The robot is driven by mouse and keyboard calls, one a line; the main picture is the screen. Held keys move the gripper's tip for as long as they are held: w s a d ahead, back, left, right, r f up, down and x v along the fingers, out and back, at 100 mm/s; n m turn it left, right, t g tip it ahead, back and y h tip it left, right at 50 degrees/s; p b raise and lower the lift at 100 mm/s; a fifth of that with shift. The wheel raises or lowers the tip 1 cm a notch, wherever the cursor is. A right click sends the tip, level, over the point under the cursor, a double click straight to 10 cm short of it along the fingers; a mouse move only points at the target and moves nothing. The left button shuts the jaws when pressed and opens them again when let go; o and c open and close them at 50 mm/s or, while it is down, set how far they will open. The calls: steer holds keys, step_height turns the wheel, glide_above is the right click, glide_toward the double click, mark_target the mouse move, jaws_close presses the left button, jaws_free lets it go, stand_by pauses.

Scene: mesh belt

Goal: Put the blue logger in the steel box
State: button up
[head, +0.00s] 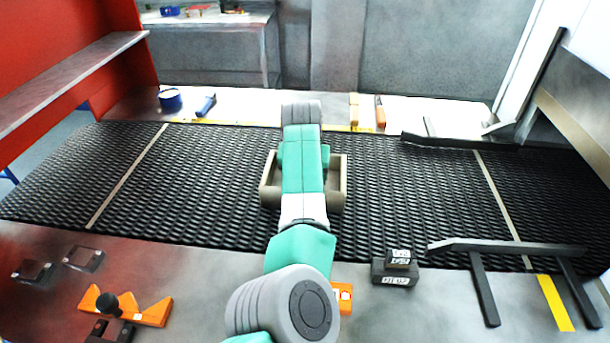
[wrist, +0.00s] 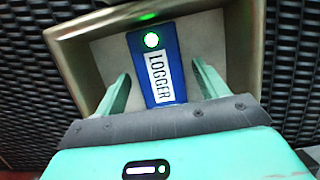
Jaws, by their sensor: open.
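The blue logger (wrist: 173,50) has a white LOGGER label and a lit green light. In the wrist view it lies within the outline of the steel box (wrist: 72,62), over its pale floor. Whether it rests fully on the floor is hard to tell. My gripper (wrist: 161,70) is open, with one teal finger on each side of the logger and a visible gap at both. In the head view the box (head: 337,183) sits on the mesh belt. My arm covers its middle, so the logger and fingertips are hidden there.
The black mesh belt (head: 400,190) is clear on both sides of the box. Behind it are a blue tape roll (head: 170,99) and an orange-handled tool (head: 380,112). In front are an orange bracket (head: 150,312), dark blocks (head: 395,274) and a black rail frame (head: 482,285).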

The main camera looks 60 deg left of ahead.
steer(key=p+v, duration=0.3)
steer(key=v, duration=0.9)
